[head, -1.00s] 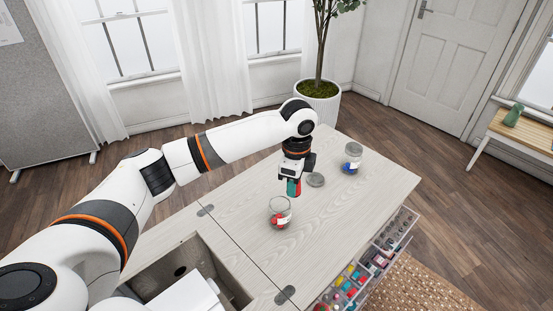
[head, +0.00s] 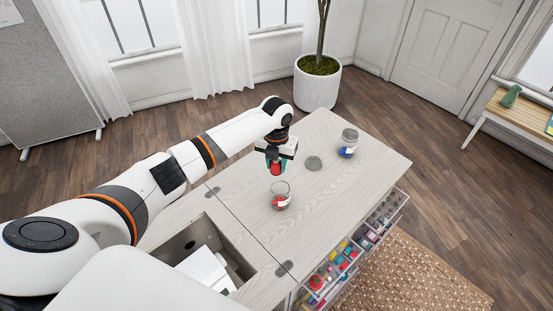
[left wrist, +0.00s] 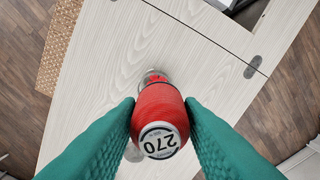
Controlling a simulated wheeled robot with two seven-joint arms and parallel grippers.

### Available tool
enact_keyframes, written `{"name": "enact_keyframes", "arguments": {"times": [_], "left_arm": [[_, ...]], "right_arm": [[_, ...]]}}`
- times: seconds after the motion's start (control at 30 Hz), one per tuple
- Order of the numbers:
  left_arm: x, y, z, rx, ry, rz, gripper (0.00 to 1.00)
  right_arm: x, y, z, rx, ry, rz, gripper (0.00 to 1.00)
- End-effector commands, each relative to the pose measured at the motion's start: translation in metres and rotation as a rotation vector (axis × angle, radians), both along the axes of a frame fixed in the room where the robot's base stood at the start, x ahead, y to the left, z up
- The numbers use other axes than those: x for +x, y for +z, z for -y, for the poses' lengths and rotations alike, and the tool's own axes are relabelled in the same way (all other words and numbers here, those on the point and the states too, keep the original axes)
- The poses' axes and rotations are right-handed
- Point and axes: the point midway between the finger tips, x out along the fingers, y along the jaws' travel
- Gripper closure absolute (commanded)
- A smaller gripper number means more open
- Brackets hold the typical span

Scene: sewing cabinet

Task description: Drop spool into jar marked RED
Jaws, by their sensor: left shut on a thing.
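My left gripper (head: 276,166) is shut on a red spool (left wrist: 158,112), holding it above the tabletop with green fingers on both sides. The spool's end faces the left wrist camera and reads 270. In the head view the spool (head: 277,169) hangs just above and behind the open glass jar (head: 281,197), which has red things inside and a pale label too small to read. In the left wrist view the jar (left wrist: 153,75) is mostly hidden behind the spool. My right gripper is not in view.
A second jar (head: 348,143) with blue contents stands at the right, near the table's far edge. A grey disc (head: 313,163) lies between the jars. An open clear drawer (head: 335,272) of colourful supplies juts from the front. The tabletop (head: 335,200) right of the red jar is clear.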

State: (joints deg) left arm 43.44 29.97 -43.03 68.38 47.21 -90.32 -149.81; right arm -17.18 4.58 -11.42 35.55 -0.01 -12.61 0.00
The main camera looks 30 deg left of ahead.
Motion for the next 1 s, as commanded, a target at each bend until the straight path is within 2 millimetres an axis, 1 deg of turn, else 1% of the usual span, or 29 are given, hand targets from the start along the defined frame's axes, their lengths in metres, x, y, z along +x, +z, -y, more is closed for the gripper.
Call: {"name": "enact_keyframes", "arguments": {"times": [0.03,0.17,0.4,0.5,0.6,0.83,0.87,0.9,1.0], "left_arm": [[0.000,-0.006,0.000,0.000,0.000,0.000,0.88],[0.000,-0.019,0.000,0.000,0.001,-0.001,0.88],[0.000,-0.049,0.000,0.000,0.002,-0.001,0.88],[0.000,-0.056,0.000,0.000,0.003,0.000,0.88],[0.000,-0.059,0.000,0.000,0.003,0.000,0.88],[0.000,-0.057,0.000,0.000,0.003,0.000,0.88],[0.000,-0.057,0.000,0.000,0.003,0.000,0.64],[0.000,-0.057,0.000,0.000,0.003,0.000,0.57],[0.000,-0.057,0.000,0.000,0.003,0.000,0.41]], "right_arm": [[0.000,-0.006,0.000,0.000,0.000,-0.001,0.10],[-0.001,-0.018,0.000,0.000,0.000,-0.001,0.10],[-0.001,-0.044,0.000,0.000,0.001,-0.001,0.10],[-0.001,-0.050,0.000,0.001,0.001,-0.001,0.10],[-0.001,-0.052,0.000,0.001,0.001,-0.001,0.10],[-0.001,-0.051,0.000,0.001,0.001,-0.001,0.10],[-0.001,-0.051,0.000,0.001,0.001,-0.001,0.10],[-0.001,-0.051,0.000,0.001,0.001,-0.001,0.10],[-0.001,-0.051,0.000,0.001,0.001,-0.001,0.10]]}}
